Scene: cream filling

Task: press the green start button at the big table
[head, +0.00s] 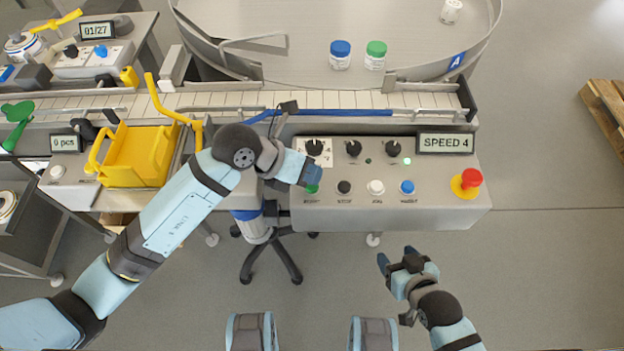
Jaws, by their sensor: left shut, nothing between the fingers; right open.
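The green start button (312,188) is at the left end of the button row on the grey control panel (440,205), in the head view. Most of it is hidden under my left gripper (314,180). My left gripper is shut and empty, with its fingertips over the button's upper edge; I cannot tell whether they touch it. My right gripper (396,254) is open and empty, in front of the panel. The big round table (290,65) is behind the panel and carries a blue-capped jar (340,55), a green-capped jar (375,55) and a white jar (451,11).
Black (344,187), white (376,187) and blue (407,187) buttons stand right of the start button. A red emergency knob (470,179) is at the panel's right end. A display (446,142) reads SPEED 4. A yellow bin (137,157) stands to the left.

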